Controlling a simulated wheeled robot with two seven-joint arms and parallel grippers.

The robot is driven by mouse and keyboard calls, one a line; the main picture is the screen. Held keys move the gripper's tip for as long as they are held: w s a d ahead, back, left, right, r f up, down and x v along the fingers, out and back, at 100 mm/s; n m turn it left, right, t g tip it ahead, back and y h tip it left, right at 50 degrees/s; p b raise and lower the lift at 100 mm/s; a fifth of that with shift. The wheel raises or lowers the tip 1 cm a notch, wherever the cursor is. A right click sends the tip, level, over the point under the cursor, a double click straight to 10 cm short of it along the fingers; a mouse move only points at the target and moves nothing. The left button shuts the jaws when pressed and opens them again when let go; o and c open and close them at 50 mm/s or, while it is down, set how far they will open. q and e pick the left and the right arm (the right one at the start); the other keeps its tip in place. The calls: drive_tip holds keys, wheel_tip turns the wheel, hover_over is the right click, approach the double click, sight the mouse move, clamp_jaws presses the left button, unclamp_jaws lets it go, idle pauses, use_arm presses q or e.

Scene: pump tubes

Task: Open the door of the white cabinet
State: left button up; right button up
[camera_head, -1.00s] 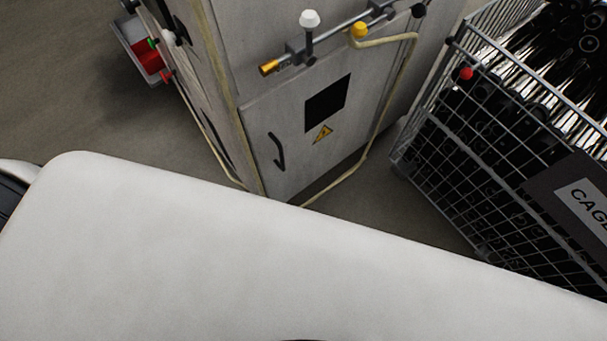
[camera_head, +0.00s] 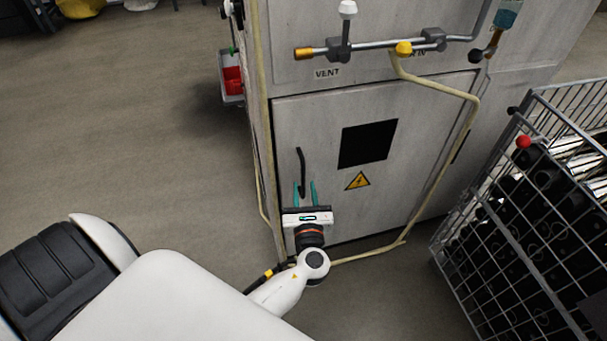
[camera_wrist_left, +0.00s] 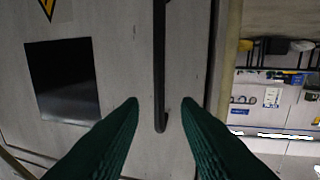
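The white cabinet (camera_head: 430,62) stands upright ahead. Its lower door (camera_head: 415,140) sits flush and looks shut, with a black square and a yellow warning triangle on it. The black vertical bar handle (camera_head: 301,170) is near the door's left edge. My left gripper (camera_head: 305,187), with green fingers, is at the handle's lower end. In the left wrist view, the handle (camera_wrist_left: 159,62) runs down between the spread fingertips (camera_wrist_left: 159,103), with gaps on both sides. The gripper is open and holds nothing. My right gripper is not in view.
A yellowish hose (camera_head: 452,160) runs down along the door's right side and across its bottom. A wire cage (camera_head: 475,262) full of dark bottles stands at the right. A pipe with valves (camera_head: 375,46) crosses above the door. The floor at the left (camera_head: 130,130) is clear.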

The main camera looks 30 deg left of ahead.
sight(303, 174)
use_arm(q)
drive_tip(key=x, duration=0.6)
drive_tip(key=shift+w+a, duration=0.15)
drive_tip(key=shift+w, duration=0.05)
clamp_jaws()
